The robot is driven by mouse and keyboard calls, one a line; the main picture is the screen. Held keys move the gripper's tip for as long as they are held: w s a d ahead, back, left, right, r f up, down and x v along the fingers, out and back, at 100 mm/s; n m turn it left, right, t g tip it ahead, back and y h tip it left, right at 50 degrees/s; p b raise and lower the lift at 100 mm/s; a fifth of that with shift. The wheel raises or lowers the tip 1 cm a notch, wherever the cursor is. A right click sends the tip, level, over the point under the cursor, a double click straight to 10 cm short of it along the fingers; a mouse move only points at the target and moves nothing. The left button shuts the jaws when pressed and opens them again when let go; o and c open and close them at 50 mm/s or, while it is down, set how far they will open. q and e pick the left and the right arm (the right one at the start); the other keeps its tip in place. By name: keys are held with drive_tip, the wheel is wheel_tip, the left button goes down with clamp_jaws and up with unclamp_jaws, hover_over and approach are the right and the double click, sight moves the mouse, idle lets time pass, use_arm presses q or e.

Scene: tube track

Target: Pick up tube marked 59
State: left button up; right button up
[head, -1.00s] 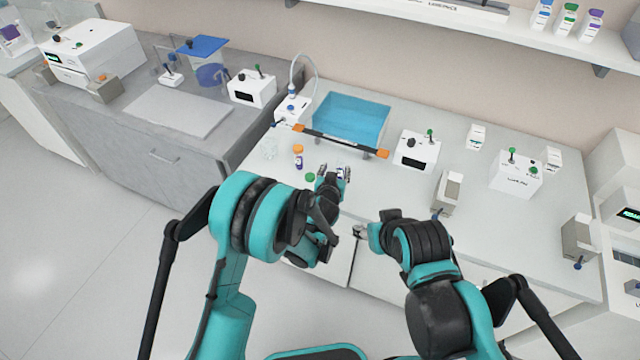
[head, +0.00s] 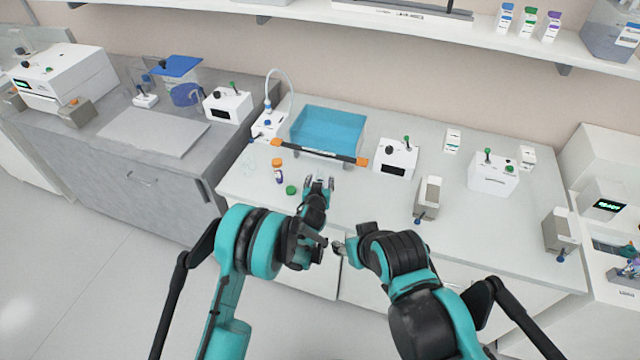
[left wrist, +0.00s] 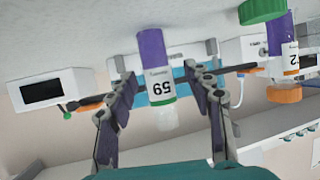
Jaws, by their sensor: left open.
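The tube marked 59 (left wrist: 160,88) shows upside down in the left wrist view, with a purple body, a green band, a white label and a pale, see-through cap. My left gripper (head: 319,184) is open over the front of the white counter, and its fingers stand on either side of the tube in the wrist view. Gaps show on both sides, and I see no finger closed on it. In the head view the tube is not clear among the fingers. My right gripper (head: 338,247) is small and partly hidden before the counter's front edge; its jaws are unclear.
An orange-capped tube (head: 278,170) stands left of my left gripper, with a green cap (head: 291,190) near it. Behind are a blue tray (head: 328,130), a bar with orange ends (head: 318,152) and a white device (head: 396,158). The counter's right front (head: 490,240) has free room.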

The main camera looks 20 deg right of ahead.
use_arm(q)
clamp_jaws()
drive_tip(key=shift+r, duration=0.1)
